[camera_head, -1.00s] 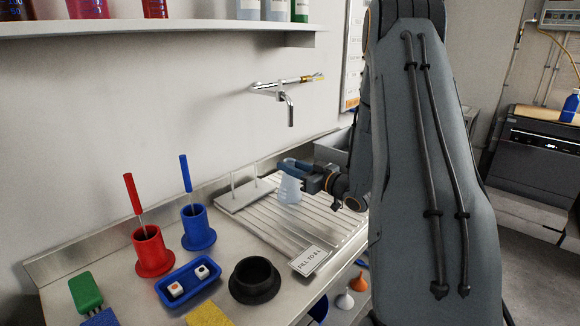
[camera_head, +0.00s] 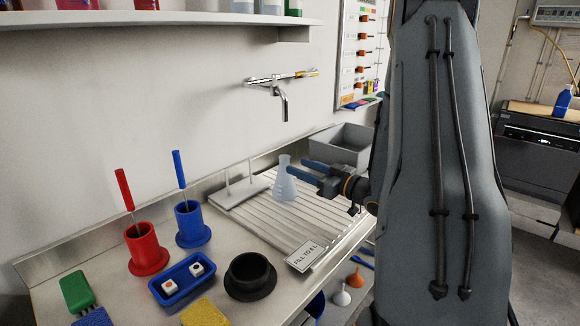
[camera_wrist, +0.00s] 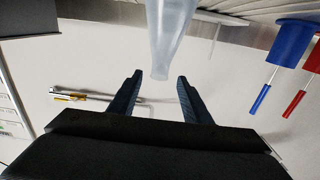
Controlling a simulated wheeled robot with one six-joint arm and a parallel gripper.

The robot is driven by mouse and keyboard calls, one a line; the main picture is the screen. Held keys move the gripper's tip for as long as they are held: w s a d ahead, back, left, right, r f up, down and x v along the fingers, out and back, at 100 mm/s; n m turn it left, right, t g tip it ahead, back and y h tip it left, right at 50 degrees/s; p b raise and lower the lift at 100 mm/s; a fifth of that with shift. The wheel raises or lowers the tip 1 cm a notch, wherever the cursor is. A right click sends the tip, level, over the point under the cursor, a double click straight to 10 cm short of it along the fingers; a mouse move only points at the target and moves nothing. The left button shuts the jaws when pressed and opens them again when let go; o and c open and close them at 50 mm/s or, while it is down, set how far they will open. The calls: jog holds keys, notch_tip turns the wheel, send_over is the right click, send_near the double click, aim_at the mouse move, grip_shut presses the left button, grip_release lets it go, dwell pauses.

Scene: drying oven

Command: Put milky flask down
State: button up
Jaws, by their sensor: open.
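The milky flask (camera_head: 284,182) is a translucent conical flask standing upright on the ribbed draining board (camera_head: 310,212). My gripper (camera_head: 303,171) is open and just to the right of the flask, with its fingers pointing left toward the flask's neck. In the wrist view the flask (camera_wrist: 168,35) shows at the top centre, beyond the two spread fingertips of my gripper (camera_wrist: 158,78). Nothing is between the fingers, and a gap shows between them and the flask.
A white peg rack (camera_head: 240,193) stands left of the flask. A grey basin (camera_head: 345,145) lies behind, and a tap (camera_head: 283,100) hangs above. A sign (camera_head: 304,256), a black round holder (camera_head: 250,276), and red (camera_head: 146,250) and blue (camera_head: 192,224) brush holders are nearer.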

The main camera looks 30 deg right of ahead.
jog(key=v, duration=0.5)
dwell(0.5)
